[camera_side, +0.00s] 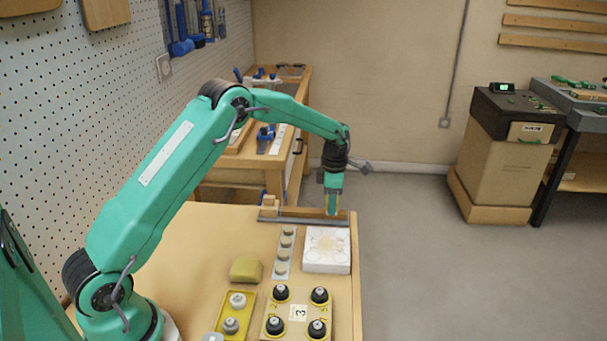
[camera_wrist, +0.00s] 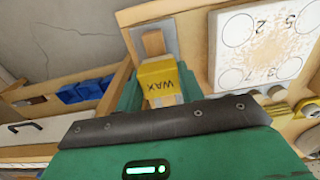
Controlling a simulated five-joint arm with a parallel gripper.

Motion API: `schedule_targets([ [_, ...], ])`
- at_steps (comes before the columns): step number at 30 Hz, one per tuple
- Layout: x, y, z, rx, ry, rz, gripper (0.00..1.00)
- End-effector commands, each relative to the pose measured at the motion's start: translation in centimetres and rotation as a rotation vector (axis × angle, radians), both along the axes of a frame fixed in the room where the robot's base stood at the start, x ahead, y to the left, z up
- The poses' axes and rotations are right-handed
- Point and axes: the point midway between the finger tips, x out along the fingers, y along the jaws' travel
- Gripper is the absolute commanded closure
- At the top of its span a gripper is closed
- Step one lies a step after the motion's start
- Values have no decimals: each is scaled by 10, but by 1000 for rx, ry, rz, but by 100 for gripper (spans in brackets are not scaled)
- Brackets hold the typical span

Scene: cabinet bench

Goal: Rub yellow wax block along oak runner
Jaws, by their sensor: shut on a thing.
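My gripper (camera_side: 333,200) points down at the far end of the bench and is shut on the yellow wax block (camera_wrist: 158,78), whose face reads "WAX" in the wrist view. The oak runner (camera_side: 303,212) appears as a narrow wooden strip by a grey rail at the bench's far edge. In the side view, the wax is low at the runner's right part; I cannot tell whether they touch. In the wrist view, a piece of wood (camera_wrist: 153,42) shows just beyond the wax. My gripper body hides the rest of the runner there.
A white block with numbered circles (camera_side: 327,257) sits close in front of the rail. Beside it are a strip of round discs (camera_side: 285,252) and a yellow block (camera_side: 245,269). Nearer are a yellow tray (camera_side: 220,325) and a board with black knobs (camera_side: 299,312). The bench's left middle is clear.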

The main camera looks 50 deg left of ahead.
Motion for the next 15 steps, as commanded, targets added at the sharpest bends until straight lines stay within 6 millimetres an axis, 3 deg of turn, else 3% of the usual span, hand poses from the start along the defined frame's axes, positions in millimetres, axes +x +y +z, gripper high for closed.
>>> schedule_targets([
  [15, -21, 22, -2, 0, -1, 2, 81],
])
